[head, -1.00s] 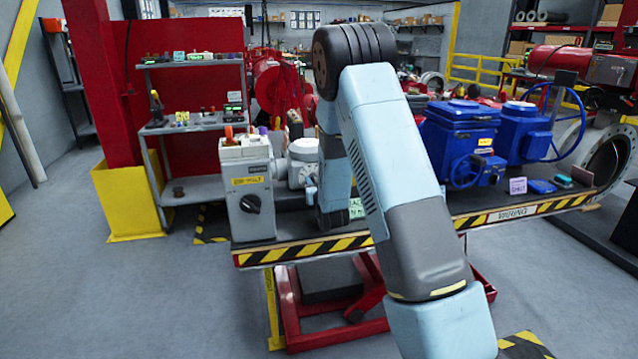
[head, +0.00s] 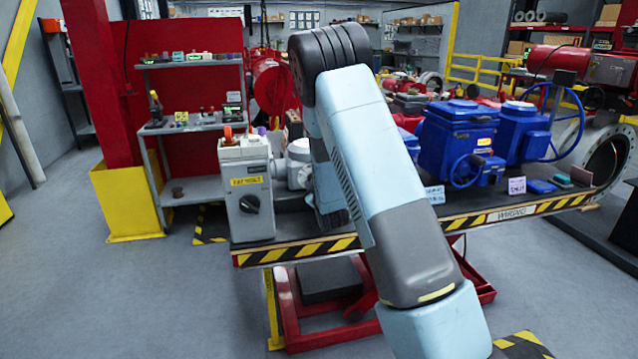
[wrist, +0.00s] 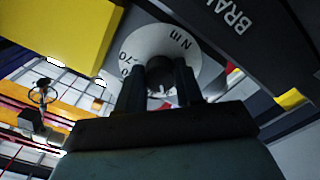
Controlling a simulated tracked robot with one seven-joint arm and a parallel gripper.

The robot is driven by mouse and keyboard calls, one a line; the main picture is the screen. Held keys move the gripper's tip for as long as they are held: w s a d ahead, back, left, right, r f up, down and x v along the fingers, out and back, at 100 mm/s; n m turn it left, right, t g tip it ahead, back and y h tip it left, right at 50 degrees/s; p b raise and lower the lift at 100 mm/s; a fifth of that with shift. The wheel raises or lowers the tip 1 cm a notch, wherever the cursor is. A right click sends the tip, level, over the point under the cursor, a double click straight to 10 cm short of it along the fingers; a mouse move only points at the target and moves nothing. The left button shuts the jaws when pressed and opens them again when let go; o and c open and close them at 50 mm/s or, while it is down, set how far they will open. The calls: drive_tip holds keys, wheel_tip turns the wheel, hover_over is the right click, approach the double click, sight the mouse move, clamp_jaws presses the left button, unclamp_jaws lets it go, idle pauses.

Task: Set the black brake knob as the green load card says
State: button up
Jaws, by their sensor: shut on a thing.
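In the wrist view my gripper (wrist: 167,70) is shut on the black brake knob (wrist: 160,88), with one finger on each side. The knob stands in the middle of a pale round dial (wrist: 158,45) that shows "Nm" and "70". The knob is dark and mostly covered by the fingers, so I cannot tell where it points. Part of a label, "BRA...", shows on the dark panel (wrist: 215,20) beside the dial. In the head view my arm hides my gripper and the brake knob. The green load card is not visible now.
A grey box (head: 246,175) with another black knob (head: 249,203) stands on the left of the striped bench (head: 300,250). Blue valve actuators (head: 458,135), a bluish card (head: 435,195) and a pale card (head: 516,186) are on the right.

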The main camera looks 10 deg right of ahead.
drive_tip(key=shift+f, duration=0.15)
idle(0.3)
drive_tip(key=o, duration=1)
drive_tip(key=shift+o, duration=0.2)
drive_tip(key=s, duration=1.3)
drive_tip(key=shift+s, duration=0.4)
